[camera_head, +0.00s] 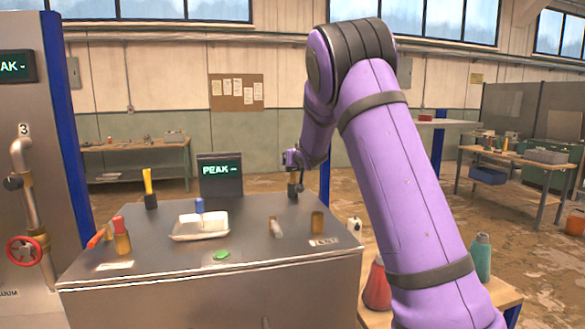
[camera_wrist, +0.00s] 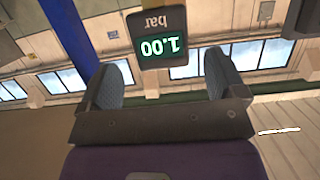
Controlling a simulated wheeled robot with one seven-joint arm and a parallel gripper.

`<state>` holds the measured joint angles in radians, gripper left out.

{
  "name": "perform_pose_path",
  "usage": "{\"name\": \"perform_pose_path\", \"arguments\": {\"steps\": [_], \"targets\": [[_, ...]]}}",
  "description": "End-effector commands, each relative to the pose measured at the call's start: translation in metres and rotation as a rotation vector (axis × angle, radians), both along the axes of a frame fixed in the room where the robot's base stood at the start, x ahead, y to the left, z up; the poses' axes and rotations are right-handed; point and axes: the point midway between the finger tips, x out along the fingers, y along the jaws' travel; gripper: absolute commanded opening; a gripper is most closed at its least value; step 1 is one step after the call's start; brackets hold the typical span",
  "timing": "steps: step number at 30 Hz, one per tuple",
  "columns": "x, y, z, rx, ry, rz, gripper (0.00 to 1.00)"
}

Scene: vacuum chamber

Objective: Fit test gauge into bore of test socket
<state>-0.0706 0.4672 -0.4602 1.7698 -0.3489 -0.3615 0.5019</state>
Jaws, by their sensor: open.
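My gripper (camera_head: 295,172) is over the back right of the steel bench, above a small dark object (camera_head: 294,192) standing there. In the wrist view my gripper (camera_wrist: 163,66) is open, with its two grey fingers apart. A dark gauge-like body (camera_wrist: 165,25) reading "1.00 bar", upside down, shows between and beyond the fingers; they do not visibly grip it. It appears to be the test gauge.
A side table with bottles stands right.

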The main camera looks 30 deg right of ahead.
Motion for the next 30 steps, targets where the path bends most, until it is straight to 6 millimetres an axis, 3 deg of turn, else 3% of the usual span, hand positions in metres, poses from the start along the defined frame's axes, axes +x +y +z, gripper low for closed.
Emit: {"name": "perform_pose_path", "arguments": {"steps": [9,19,26,27,30], "targets": [[0.037,-0.009,-0.011,-0.001,0.0,-0.001,0.89],[0.042,-0.009,-0.013,0.0,0.001,0.0,0.89],[0.041,-0.009,-0.013,0.0,0.001,0.0,0.36],[0.041,-0.009,-0.012,0.0,0.001,0.0,0.32],[0.041,-0.009,-0.012,0.0,0.0,0.0,0.32]]}}
